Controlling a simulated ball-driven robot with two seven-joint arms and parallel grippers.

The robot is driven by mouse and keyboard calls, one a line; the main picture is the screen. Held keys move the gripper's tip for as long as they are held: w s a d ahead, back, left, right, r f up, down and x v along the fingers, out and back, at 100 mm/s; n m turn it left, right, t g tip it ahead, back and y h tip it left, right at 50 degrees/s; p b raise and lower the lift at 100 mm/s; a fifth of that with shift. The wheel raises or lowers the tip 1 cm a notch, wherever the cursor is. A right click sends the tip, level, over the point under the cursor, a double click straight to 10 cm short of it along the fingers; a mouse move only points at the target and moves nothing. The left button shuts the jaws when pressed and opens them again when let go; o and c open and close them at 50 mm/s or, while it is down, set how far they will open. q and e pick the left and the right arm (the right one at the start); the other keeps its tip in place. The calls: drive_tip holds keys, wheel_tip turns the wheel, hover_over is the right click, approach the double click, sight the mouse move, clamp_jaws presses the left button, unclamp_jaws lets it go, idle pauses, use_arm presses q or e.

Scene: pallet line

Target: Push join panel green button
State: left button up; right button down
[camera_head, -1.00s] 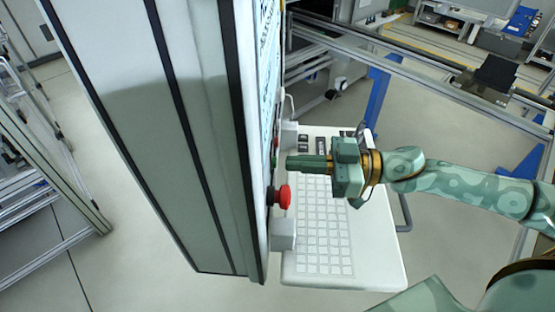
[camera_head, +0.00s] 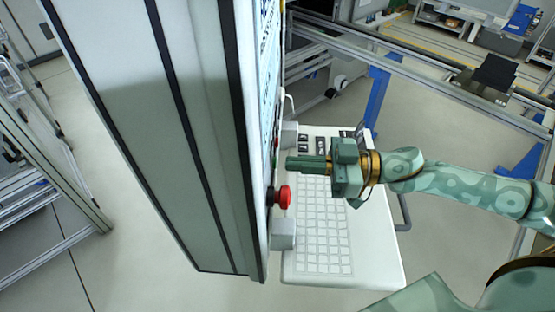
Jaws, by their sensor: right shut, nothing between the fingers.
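The join panel (camera_head: 198,130) is a tall, pale cabinet with dark edge strips. I see its button face almost edge-on on its right side. A red mushroom button (camera_head: 283,197) sticks out low on that face. Above it, small buttons (camera_head: 276,142) show as slivers, and I cannot clearly tell the green one. My right gripper (camera_head: 291,163) is shut and empty. Its fingertips point left at the panel face, above the red button and close to the small buttons. I cannot tell whether they touch. My left gripper is out of view.
A white keyboard shelf (camera_head: 366,262) sits below my right gripper. A metal rail frame (camera_head: 400,67) with blue posts stands behind. A rail structure (camera_head: 62,190) is at the left. The floor in front of the panel is clear.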

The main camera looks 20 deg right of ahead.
drive_tip(key=shift+p+x, duration=0.5)
drive_tip(key=shift+x, duration=0.5)
idle(0.5)
drive_tip(key=shift+d, duration=0.1)
drive_tip(key=shift+v, duration=2.35)
